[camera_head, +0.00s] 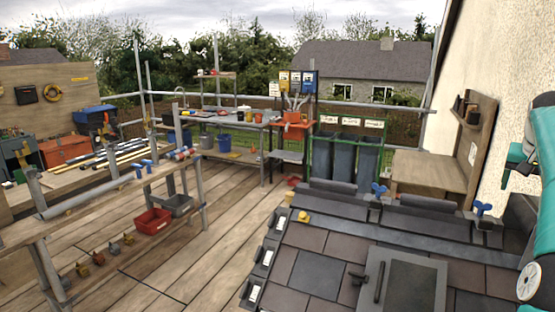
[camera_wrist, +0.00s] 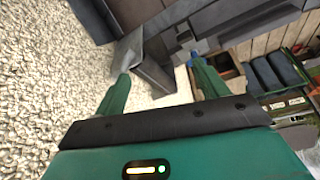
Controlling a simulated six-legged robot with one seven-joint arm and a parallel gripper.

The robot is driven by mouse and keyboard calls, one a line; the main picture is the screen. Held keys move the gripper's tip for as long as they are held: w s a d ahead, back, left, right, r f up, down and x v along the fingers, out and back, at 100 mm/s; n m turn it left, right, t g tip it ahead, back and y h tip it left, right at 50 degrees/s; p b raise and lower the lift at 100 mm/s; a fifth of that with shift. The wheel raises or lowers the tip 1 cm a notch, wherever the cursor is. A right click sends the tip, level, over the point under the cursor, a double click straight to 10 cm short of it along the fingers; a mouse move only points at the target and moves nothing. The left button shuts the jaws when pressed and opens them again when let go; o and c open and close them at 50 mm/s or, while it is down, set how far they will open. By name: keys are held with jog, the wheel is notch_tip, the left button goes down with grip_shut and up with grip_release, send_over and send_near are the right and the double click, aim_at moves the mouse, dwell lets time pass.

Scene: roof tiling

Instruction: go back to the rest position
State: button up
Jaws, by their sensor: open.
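My gripper (camera_wrist: 160,70) shows in the wrist camera view with its two green fingers spread apart. No object is held between them. Behind the fingers lie a pale pebbled wall and dark grey roof parts (camera_wrist: 240,22). I cannot tell how far the fingers are from these surfaces. In the head camera view, teal and white parts of my arm show at the right edge, beside the pale wall (camera_head: 480,60). The fingers are not clearly visible there.
A wooden bench (camera_head: 430,169) stands by the wall. Workbenches and bins (camera_head: 345,155) stand further back.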

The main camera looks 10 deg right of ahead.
jog(key=w+a+r+n, duration=0.1)
jog(key=w+a+n, duration=0.1)
jog(key=a, duration=0.8)
jog(key=w+a+r+n, duration=0.1)
jog(key=w+a+n, duration=0.1)
jog(key=a, duration=0.7)
jog(key=s+a+f+n+t, duration=0.15)
jog(key=s+a, duration=0.25)
jog(key=a, duration=0.9)
jog(key=s+a+f+n+t+y, duration=0.1)
jog(key=s+a+f+n+y, duration=0.2)
jog(key=s+a+f, duration=1.4)
jog(key=s+a+n, duration=0.1)
jog(key=s, duration=0.1)
jog(key=shift+s+f+n+y, duration=0.15)
jog(key=shift+s+n+y, duration=0.15)
jog(key=shift+s+n, duration=0.05)
